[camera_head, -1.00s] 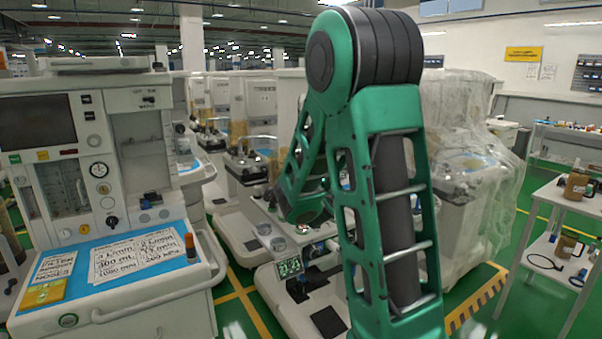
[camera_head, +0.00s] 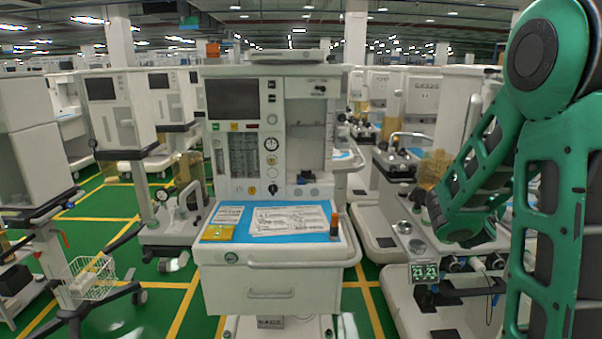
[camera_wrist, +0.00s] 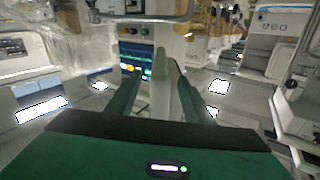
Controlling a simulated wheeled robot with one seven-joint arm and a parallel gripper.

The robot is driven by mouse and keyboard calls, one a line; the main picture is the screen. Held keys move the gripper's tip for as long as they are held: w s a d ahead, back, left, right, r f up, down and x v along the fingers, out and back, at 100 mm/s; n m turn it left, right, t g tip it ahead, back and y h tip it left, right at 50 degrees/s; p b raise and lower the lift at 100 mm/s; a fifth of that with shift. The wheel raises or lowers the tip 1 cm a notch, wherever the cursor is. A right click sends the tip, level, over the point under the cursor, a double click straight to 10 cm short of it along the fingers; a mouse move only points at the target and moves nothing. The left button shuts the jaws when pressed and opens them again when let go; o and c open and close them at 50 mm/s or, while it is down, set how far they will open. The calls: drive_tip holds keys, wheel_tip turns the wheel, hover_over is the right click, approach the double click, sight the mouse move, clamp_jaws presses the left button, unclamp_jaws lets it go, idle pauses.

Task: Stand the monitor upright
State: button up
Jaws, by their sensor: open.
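A small monitor-like display (camera_head: 424,271) with green digits sits on the low front of the right-hand cart in the head view. It faces me and looks roughly upright, though I cannot tell its full shape or whether it is the task's monitor. A dark screen (camera_head: 232,98) is built into the central cart. My gripper (camera_wrist: 154,72) shows in the wrist view with its fingers apart and nothing clearly held between them. A panel with coloured lights (camera_wrist: 136,62) lies beyond the fingers. My gripper's fingertips are not visible in the head view.
The central cart (camera_head: 275,277) has a blue-topped worktop with paper notes, a yellow pad and an orange-capped bottle. A wheeled stand with a wire basket (camera_head: 88,277) is at left.

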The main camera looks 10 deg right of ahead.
drive_tip(key=s+a+f+n+g+y, duration=0.35)
drive_tip(key=a+f+y, duration=0.4)
drive_tip(key=a, duration=0.65)
drive_tip(key=s+a+f+n+g+y, duration=0.25)
drive_tip(key=s+a, duration=0.35)
drive_tip(key=a, duration=0.3)
drive_tip(key=s+a+f+n+g+y, duration=0.1)
drive_tip(key=s+a+n+g+y, duration=0.2)
drive_tip(key=s+a, duration=0.55)
drive_tip(key=s+d+m+g, duration=0.2)
drive_tip(key=s+d, duration=0.3)
drive_tip(key=s, duration=0.2)
drive_tip(key=s+d+f+m+g, duration=0.1)
drive_tip(key=s+d+m+g, duration=0.1)
drive_tip(key=s+d, duration=0.3)
drive_tip(key=s+m, duration=0.1)
drive_tip(key=s, duration=0.2)
drive_tip(key=shift+d+f, duration=0.2)
drive_tip(key=shift+f, duration=0.05)
